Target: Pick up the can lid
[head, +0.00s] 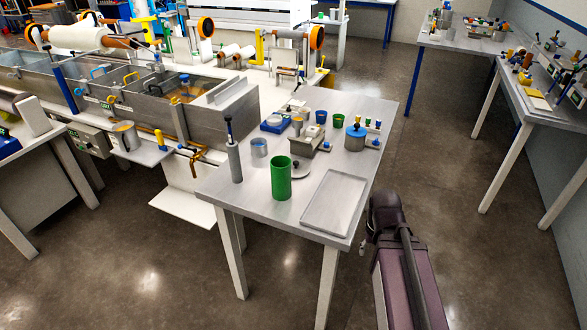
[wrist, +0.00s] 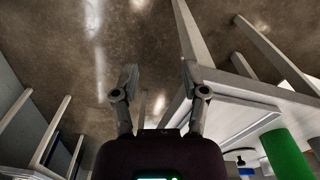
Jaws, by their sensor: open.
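A silver can with a blue top (head: 355,137) stands farther back. My gripper (wrist: 158,78) is open and empty in the wrist view, its two fingers spread with floor beyond them. In the head view my arm is at the table's front right corner, apart from the lid, and its fingers are mostly hidden.
A shallow grey tray (head: 335,203) lies at the table's front right. A grey post with a blue top (head: 233,155) and a small metal cup (head: 259,147) stand to the left. Blue and green cups (head: 338,121) stand at the back. Open floor lies right of the table.

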